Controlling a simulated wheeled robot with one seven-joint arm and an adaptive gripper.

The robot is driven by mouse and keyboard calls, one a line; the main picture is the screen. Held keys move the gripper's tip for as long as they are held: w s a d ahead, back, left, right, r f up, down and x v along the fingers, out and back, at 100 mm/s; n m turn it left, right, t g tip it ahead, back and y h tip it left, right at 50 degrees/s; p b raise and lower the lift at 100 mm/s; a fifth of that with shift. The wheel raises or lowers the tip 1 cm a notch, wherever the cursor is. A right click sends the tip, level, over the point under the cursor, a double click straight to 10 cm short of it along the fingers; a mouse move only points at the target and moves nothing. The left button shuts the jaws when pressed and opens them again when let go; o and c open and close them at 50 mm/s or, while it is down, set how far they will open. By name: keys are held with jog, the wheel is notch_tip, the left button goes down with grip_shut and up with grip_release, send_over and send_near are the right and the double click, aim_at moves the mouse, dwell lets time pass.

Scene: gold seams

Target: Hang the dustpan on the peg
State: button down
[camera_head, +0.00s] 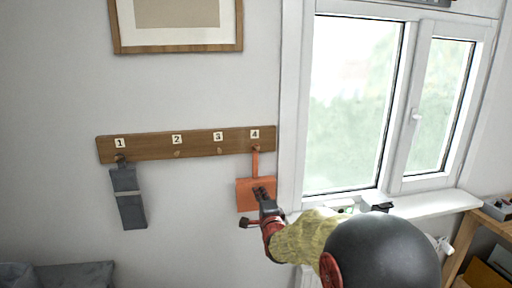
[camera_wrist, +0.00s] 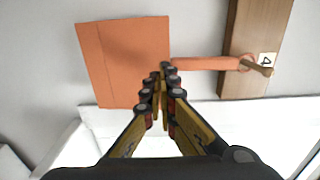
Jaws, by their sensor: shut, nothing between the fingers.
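The orange dustpan (camera_head: 245,190) hangs below the peg marked 4 on the wooden rail (camera_head: 198,147), its handle up and its pan down. In the wrist view the dustpan (camera_wrist: 120,55) shows its pan, and the ring at the end of its handle is around the wooden peg (camera_wrist: 264,70). My gripper (camera_head: 260,193) is in front of the pan. In the wrist view my gripper (camera_wrist: 163,75) has its fingertips together with nothing between them, near where the handle joins the pan. I cannot tell whether the fingertips touch the dustpan.
A dark grey strap-like item (camera_head: 128,200) hangs on the peg marked 1. Pegs 2 and 3 are empty. A window (camera_head: 350,110) and its sill (camera_head: 435,205) are to the right. A framed picture (camera_head: 178,48) is above, and a grey cushion (camera_head: 75,275) is lower left.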

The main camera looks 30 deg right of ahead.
jog(key=shift+s+a, duration=0.15)
jog(key=shift+s, duration=0.35)
dwell(0.7)
jog(key=shift+b+v, duration=1.15)
jog(key=shift+v, duration=1.8)
